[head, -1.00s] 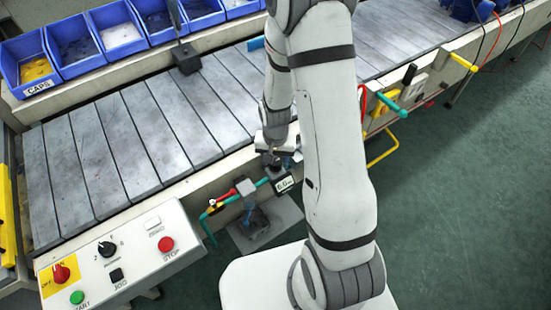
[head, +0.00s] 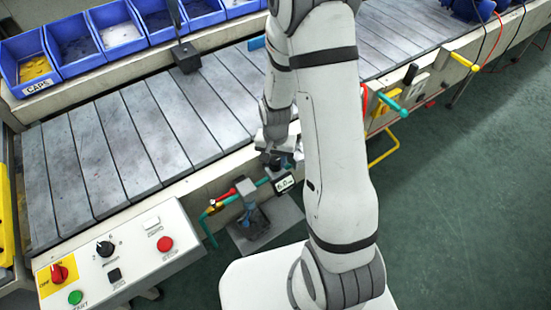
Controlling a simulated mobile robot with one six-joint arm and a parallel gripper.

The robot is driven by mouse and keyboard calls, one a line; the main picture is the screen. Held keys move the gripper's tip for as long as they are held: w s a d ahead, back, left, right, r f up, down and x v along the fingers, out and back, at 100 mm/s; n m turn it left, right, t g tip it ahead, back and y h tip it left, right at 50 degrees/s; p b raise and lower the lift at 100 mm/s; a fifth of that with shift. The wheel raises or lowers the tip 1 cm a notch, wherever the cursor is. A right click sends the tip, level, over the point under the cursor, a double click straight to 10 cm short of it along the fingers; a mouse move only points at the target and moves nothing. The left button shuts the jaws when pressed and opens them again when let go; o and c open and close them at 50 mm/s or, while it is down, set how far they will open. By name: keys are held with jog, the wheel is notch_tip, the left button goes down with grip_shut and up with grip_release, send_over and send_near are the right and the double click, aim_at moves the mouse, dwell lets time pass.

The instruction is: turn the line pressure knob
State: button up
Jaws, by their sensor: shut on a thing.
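The line pressure knob (head: 275,163) is a small dark knob on the teal pipework at the front edge of the conveyor. My gripper (head: 277,157) points down over it and is shut on it. The fingers are small in the view, and my own arm hides part of the area to the right. A small white display (head: 285,183) sits just below the knob; its digits look like 6.0 but are hard to read.
A red-handled valve (head: 226,194) and a grey block (head: 246,186) sit on the pipe left of the knob. A control panel (head: 130,262) stands at front left. The slatted conveyor (head: 110,150) lies behind, with blue bins (head: 75,60) beyond. Teal (head: 391,104) and yellow handles stick out at right.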

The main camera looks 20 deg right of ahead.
aim_at(275, 161)
jog(key=o, duration=1)
jog(key=shift+r, duration=3.9)
jog(key=shift+s+r+n+t, duration=0.45)
jog(key=shift+s+r+n, duration=0.5)
jog(key=shift+s+r, duration=1.85)
jog(key=shift+s+r+n+t, duration=0.5)
jog(key=shift+s+r+n, duration=0.5)
jog(key=shift+s+r, duration=1.75)
jog(key=shift+s+r+n+t, duration=0.45)
jog(key=shift+s+r+n, duration=0.8)
jog(key=shift+r, duration=2.75)
jog(key=shift+s+m, duration=0.25)
jog(key=shift+m, duration=0.05)
